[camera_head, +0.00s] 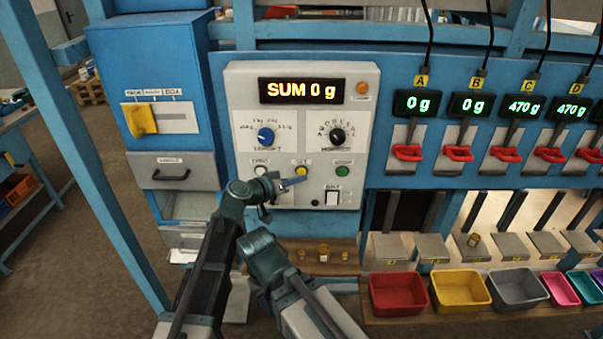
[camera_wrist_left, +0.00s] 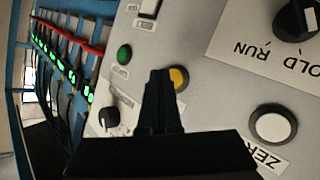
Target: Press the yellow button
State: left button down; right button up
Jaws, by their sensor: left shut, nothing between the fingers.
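The yellow button (camera_head: 301,170) is on the grey control panel (camera_head: 239,95), under a small label, between a white button and a green button. It also shows in the left wrist view (camera_wrist_left: 179,77), just right of my fingertips. My left gripper (camera_head: 305,179) is shut and empty, its tips in front of the panel just below the yellow button. In the left wrist view its dark fingers (camera_wrist_left: 160,73) partly cover the button's left edge. I cannot tell whether they touch it. My right gripper is not in view.
The white button (camera_head: 261,170), green button (camera_head: 343,170) and a white rocker switch (camera_head: 332,198) are close by. Two dials sit above, under a display reading SUM 0 g (camera_head: 303,91). Small brass weights (camera_head: 323,253) stand on a ledge below. Coloured bins (camera_head: 398,293) are at right.

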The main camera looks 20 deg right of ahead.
pick_arm(q)
jog(key=shift+w, duration=0.15)
jog(key=shift+w+d, duration=0.15)
jog(key=shift+w, duration=0.15)
dwell(0.3)
jog(key=shift+w+d, duration=0.1)
jog(key=shift+w, duration=0.3)
dwell(0.7)
dwell(0.3)
jog(key=shift+s+a, duration=0.2)
jog(key=shift+s, duration=0.6)
jog(key=shift+s, duration=0.1)
jog(key=s, duration=0.2)
jog(key=s+a, duration=0.1)
jog(key=s, duration=0.1)
jog(key=shift+s+a, duration=0.2)
jog(key=shift+s, duration=0.15)
